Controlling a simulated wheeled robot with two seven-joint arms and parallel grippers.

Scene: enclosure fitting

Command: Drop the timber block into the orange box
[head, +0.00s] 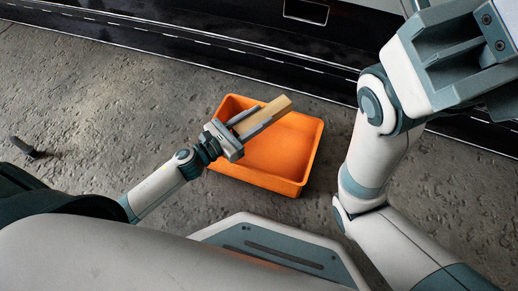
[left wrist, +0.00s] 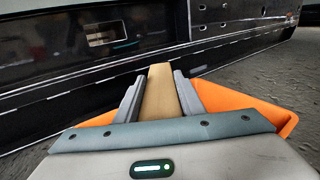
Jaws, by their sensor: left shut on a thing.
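The timber block (head: 264,113) is a pale wooden bar, held between the fingers of my left gripper (head: 261,117). Its free end points to the upper right in the head view. In the left wrist view the block (left wrist: 161,92) sits between the two grey fingers (left wrist: 160,95), which are shut on it. The orange box (head: 307,158) is an open, shallow tray on the floor, and the block and gripper show over its back left part. In the left wrist view the orange box (left wrist: 285,119) shows behind the gripper, mostly hidden. My right gripper's fingers cannot be made out.
A dark enclosure panel (head: 190,45) with a rectangular opening (head: 306,11) runs along the back. A small dark object (head: 24,147) lies on the grey floor at the far left. My right arm stands at the right.

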